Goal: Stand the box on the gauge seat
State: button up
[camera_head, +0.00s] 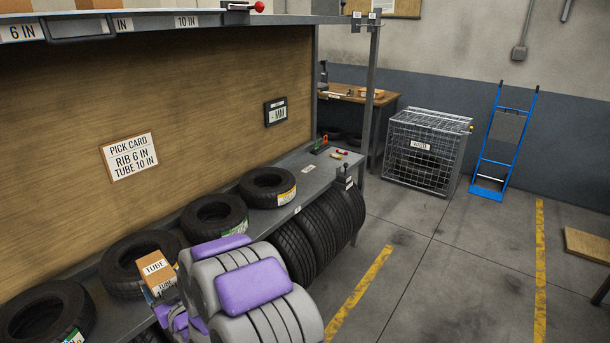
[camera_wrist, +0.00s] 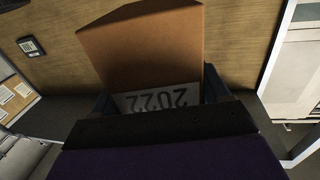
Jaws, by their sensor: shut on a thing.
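The brown cardboard box (camera_head: 154,267) has a white label reading TUBE and shows at the lower left of the head view, in front of the tyres on the bench. It also fills the middle of the wrist view (camera_wrist: 150,45), with a white label reading 2022 upside down. My gripper (camera_wrist: 160,100) is shut on the box, its dark fingers on either side of the label end. My purple and grey arm hides part of the gripper in the head view. A dark display reading MM (camera_head: 276,111) hangs on the back board. I cannot make out the gauge seat for certain.
Several tyres (camera_head: 213,217) lie along the grey bench (camera_head: 310,179), and more stand under it. Small coloured items (camera_head: 340,153) lie at its far end. A PICK CARD sign (camera_head: 130,157) hangs behind. A wire cage (camera_head: 428,150) and blue hand truck (camera_head: 505,145) stand beyond open floor.

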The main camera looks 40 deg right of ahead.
aim_at(311, 178)
jog(key=i+l+z, duration=0.15)
jog(key=l+z, duration=0.25)
jog(key=i+l+z, duration=0.25)
jog(key=z, duration=0.15)
jog(key=i+l+z, duration=0.3)
jog(key=z, duration=0.15)
jog(key=l, duration=0.1)
